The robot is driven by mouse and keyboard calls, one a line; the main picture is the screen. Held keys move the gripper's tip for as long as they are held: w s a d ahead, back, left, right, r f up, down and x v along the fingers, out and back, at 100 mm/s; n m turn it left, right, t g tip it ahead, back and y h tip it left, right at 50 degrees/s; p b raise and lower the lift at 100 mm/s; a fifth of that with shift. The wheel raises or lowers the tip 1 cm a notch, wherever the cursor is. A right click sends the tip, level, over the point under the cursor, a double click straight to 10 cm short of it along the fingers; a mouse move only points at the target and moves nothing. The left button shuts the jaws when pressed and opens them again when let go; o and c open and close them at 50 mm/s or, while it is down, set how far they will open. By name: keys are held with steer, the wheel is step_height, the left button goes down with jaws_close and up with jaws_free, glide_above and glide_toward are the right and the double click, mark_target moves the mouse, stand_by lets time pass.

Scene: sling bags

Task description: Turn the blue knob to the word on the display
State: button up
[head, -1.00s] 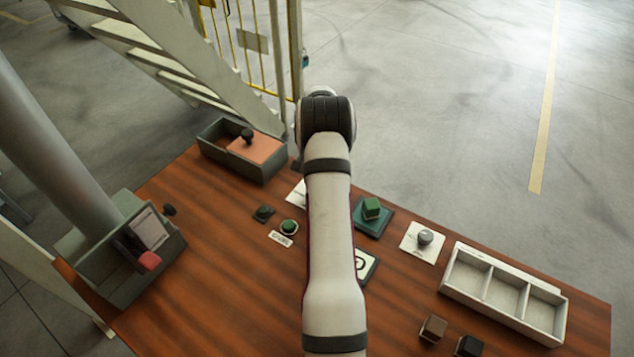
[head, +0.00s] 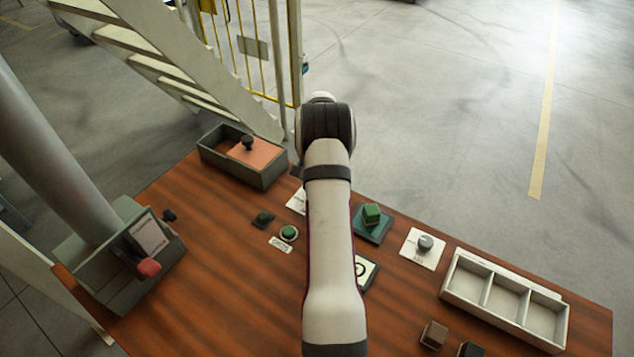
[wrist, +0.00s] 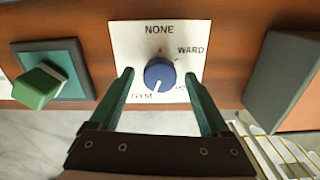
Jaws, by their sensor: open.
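The blue knob (wrist: 160,73) sits on a white plate (wrist: 130,38) in the wrist view. Its white pointer line points down and slightly left. I read NONE at the top and WARD at the upper right. A lower-left label looks like GYM, and a lower-right label is partly hidden by a finger. My gripper (wrist: 159,76) is open, its green fingers on either side of the knob, with gaps visible. In the head view my arm hides the knob and gripper; a white plate edge (head: 297,201) shows beside the arm. I can read no display word.
A green block on a teal plate (wrist: 58,88) lies left of the knob, and a grey box (wrist: 282,82) right. On the wooden table (head: 225,290), a white three-compartment tray (head: 463,297), a grey knob (head: 425,243) and a framed panel (head: 371,266), partly hidden, stand nearby.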

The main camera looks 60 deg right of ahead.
step_height(320, 180, up, 16)
steer(key=shift+f, duration=0.2)
steer(key=w+a+r+n, duration=0.1)
steer(key=a+r+n, duration=0.25)
steer(key=a, duration=1.05)
steer(key=w+a+r+n, duration=0.1)
steer(key=a+r+n, duration=0.3)
steer(key=a, duration=1)
steer(key=s+a+f+n+y, duration=0.1)
steer(key=s+a+f+n, duration=0.2)
steer(key=s+a, duration=1.4)
steer(key=n, duration=0.3)
steer(key=shift+s+y, duration=0.35)
steer(key=shift+y, duration=0.05)
